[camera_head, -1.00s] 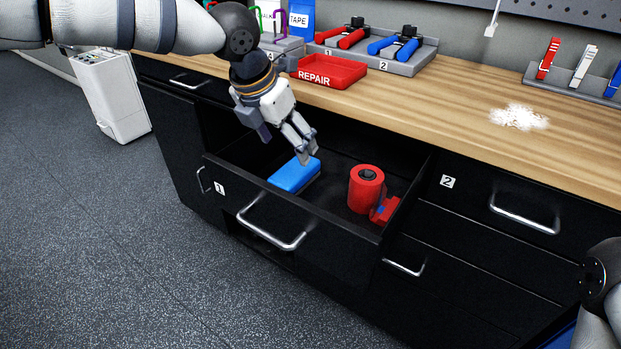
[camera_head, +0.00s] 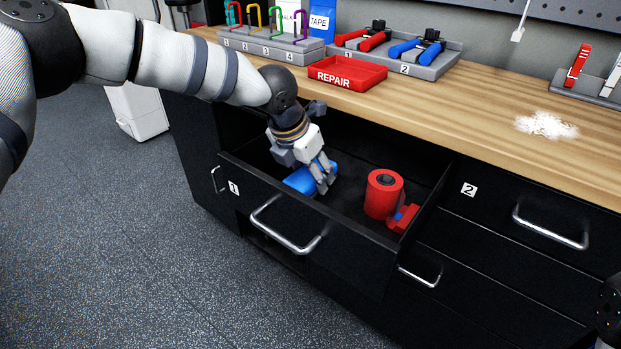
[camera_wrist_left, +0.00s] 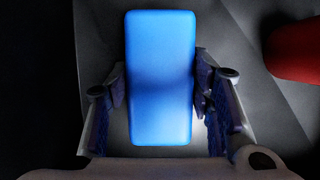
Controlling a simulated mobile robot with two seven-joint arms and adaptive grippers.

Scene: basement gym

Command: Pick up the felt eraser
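The felt eraser is a blue rounded block (camera_head: 298,181) lying in the open drawer marked 1 (camera_head: 330,225), near its left end. In the left wrist view the eraser (camera_wrist_left: 160,60) lies lengthwise between the fingers. My left gripper (camera_head: 323,184) reaches down into the drawer over the eraser and hides part of it. In the wrist view the left gripper (camera_wrist_left: 160,88) has one finger on each side of the eraser, spread, with narrow gaps seeming to remain. Only a bit of my right arm shows at the lower right edge; its gripper is out of view.
A red roll (camera_head: 384,194) and a smaller red item (camera_head: 404,217) stand in the drawer's right part. The drawer front and walls surround the gripper. Above, the wooden bench (camera_head: 470,110) holds a red REPAIR tray (camera_head: 347,75), tool racks and white powder (camera_head: 546,125).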

